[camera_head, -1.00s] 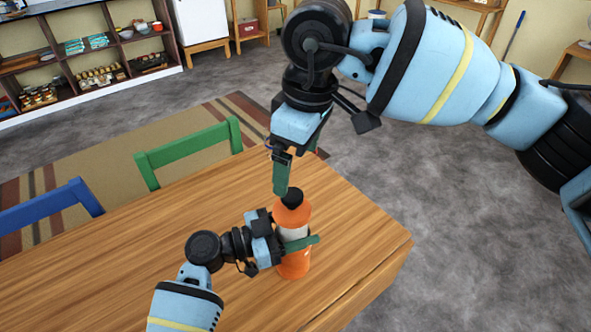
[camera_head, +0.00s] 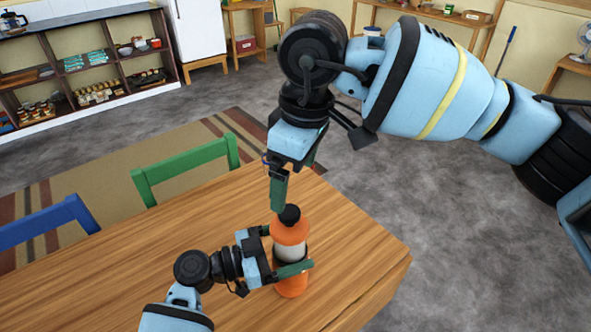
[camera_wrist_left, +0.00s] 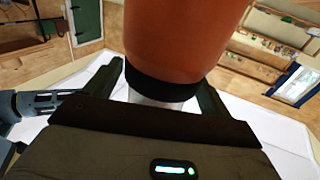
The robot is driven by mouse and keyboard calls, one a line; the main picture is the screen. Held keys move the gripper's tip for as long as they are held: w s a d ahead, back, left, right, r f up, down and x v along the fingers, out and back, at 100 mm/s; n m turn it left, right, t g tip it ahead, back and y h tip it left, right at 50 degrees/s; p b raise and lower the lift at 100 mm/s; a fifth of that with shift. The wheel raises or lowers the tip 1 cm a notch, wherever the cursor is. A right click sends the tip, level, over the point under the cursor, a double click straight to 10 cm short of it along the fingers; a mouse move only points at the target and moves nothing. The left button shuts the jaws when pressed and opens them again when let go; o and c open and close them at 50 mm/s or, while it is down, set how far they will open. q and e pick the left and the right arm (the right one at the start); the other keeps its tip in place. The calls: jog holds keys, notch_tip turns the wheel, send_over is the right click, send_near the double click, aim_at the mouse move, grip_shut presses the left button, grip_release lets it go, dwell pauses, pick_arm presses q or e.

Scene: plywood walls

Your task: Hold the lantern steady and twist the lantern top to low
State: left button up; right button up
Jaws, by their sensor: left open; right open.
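The lantern (camera_head: 291,284) stands upright on the wooden table (camera_head: 225,290). It has an orange body, a pale middle band and a black knob, the lantern top (camera_head: 289,215). My left gripper (camera_head: 285,250) is open at the lantern's middle, with a finger on either side of it. In the left wrist view the orange part of the lantern (camera_wrist_left: 180,35) fills the top centre between the fingers (camera_wrist_left: 160,85). My right gripper (camera_head: 280,195) points down just above the lantern top and is open. Its far finger is largely hidden.
A green chair (camera_head: 187,169) and a blue chair (camera_head: 45,223) stand at the table's far side. The table's right edge is close to the lantern. Shelves (camera_head: 88,70) stand far off at the left. The tabletop around the lantern is clear.

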pick_arm(q)
jog(key=v, duration=1)
jog(key=shift+s+a, duration=0.15)
jog(key=shift+a, duration=0.15)
